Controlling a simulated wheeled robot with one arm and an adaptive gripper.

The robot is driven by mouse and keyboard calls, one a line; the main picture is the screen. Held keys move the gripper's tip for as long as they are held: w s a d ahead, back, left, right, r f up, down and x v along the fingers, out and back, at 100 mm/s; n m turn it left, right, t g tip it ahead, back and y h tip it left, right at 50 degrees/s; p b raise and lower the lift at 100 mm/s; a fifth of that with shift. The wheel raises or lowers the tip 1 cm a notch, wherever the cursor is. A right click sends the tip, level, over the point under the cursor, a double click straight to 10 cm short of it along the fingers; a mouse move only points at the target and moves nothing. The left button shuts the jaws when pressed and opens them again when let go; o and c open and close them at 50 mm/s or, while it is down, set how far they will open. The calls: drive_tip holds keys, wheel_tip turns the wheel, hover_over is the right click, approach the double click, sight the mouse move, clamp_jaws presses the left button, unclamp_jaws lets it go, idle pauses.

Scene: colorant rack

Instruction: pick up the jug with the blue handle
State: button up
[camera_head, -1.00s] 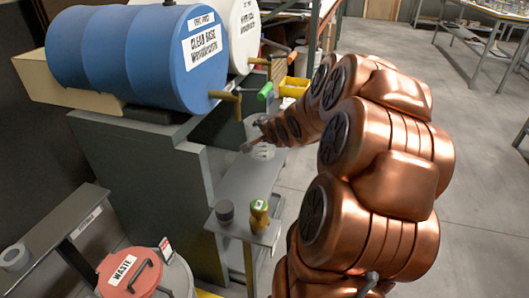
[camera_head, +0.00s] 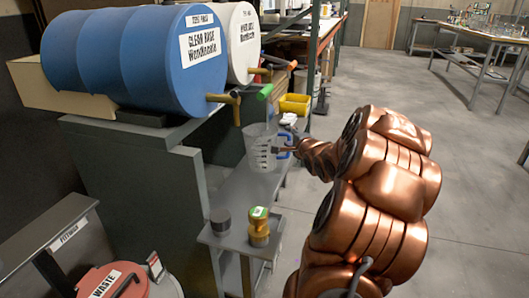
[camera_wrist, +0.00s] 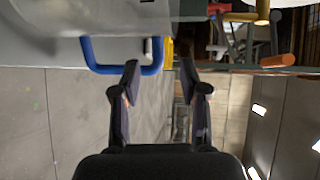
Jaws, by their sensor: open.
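The clear jug (camera_head: 262,154) with dark markings stands on the grey shelf below the barrel taps. Its blue handle (camera_head: 285,153) faces my arm on the right. My gripper (camera_head: 291,143) is beside the handle, partly hidden by my arm's copper links. In the wrist view, my gripper (camera_wrist: 159,72) is open and empty. The blue handle (camera_wrist: 105,68) lies just past the fingertips; its right end shows between them and the left fingertip overlaps its lower bar. The jug body (camera_wrist: 100,20) fills the top left. I cannot tell whether a finger touches the handle.
A blue barrel (camera_head: 160,70) and a white barrel (camera_head: 238,50) lie above, with taps over the jug. A yellow bin (camera_head: 295,105) is behind. The floor at right is clear.

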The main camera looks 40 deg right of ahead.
sight(284, 135)
drive_tip(key=b+x, duration=0.2)
drive_tip(key=x, duration=0.1)
drive_tip(key=shift+w+a+f, duration=0.2)
drive_tip(key=shift+w, duration=0.25)
drive_tip(key=shift+w+d, duration=0.25)
drive_tip(key=shift+w, duration=0.3)
clamp_jaws()
